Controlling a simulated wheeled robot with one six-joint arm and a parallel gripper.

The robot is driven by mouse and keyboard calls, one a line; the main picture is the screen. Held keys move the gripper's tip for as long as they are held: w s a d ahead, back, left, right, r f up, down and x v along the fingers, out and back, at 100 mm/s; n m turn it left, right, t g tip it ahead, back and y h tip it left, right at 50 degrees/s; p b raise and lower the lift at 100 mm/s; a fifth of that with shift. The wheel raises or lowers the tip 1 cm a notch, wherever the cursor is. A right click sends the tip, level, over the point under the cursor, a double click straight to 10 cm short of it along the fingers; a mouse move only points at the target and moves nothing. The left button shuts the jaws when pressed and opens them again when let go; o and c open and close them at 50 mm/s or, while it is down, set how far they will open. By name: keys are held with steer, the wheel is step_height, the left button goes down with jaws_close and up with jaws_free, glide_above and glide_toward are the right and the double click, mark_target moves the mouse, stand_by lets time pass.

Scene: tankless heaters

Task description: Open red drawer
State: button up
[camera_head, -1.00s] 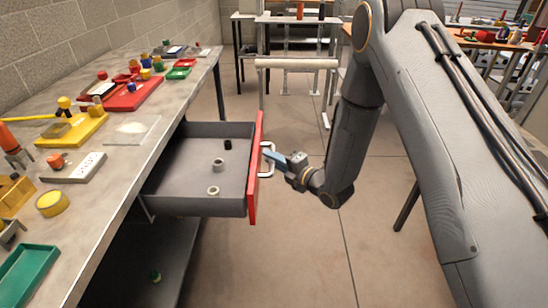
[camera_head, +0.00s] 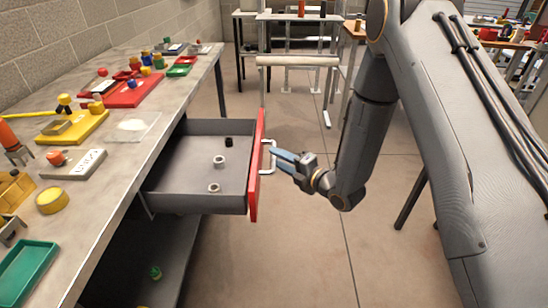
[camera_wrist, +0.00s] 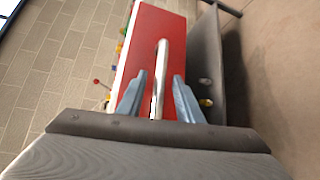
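The red drawer front (camera_head: 257,165) stands well out from under the workbench, and the grey drawer box (camera_head: 190,200) behind it is exposed. Its white bar handle (camera_head: 268,157) sticks out from the red face. My gripper (camera_head: 282,157) is at the handle's right side in the head view. In the wrist view the two blue-grey fingers (camera_wrist: 157,97) are apart, with the handle (camera_wrist: 161,70) running between them and the red face (camera_wrist: 150,35) beyond. I see gaps between the fingers and the handle.
Small dark and white ring-like parts (camera_head: 219,161) lie in the drawer. The workbench top (camera_head: 118,165) at left holds trays, blocks and tools. A lower shelf (camera_head: 150,260) is under the drawer. Open floor (camera_head: 300,250) lies to the drawer's right.

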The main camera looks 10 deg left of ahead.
steer(key=v, duration=0.5)
steer(key=shift+b, duration=0.35)
steer(key=s+d+r+m+g+h, duration=0.1)
steer(key=d+r+m+g+h, duration=0.2)
steer(key=d+m+h, duration=1.1)
steer(key=s+d+r+m+g, duration=0.2)
steer(key=s+d+m, duration=0.1)
steer(key=s+m, duration=0.2)
steer(key=s+d+r+m+g, duration=0.2)
steer(key=s+d+m, duration=0.2)
steer(key=s, duration=0.6)
steer(key=s+d+r+m+g+y, duration=0.1)
steer(key=s+d+r+m+g, duration=0.1)
steer(key=s+m, duration=0.5)
steer(key=shift+s+d+r+g, duration=0.25)
steer(key=shift+s+d+g, duration=0.25)
steer(key=shift+s+d, duration=0.25)
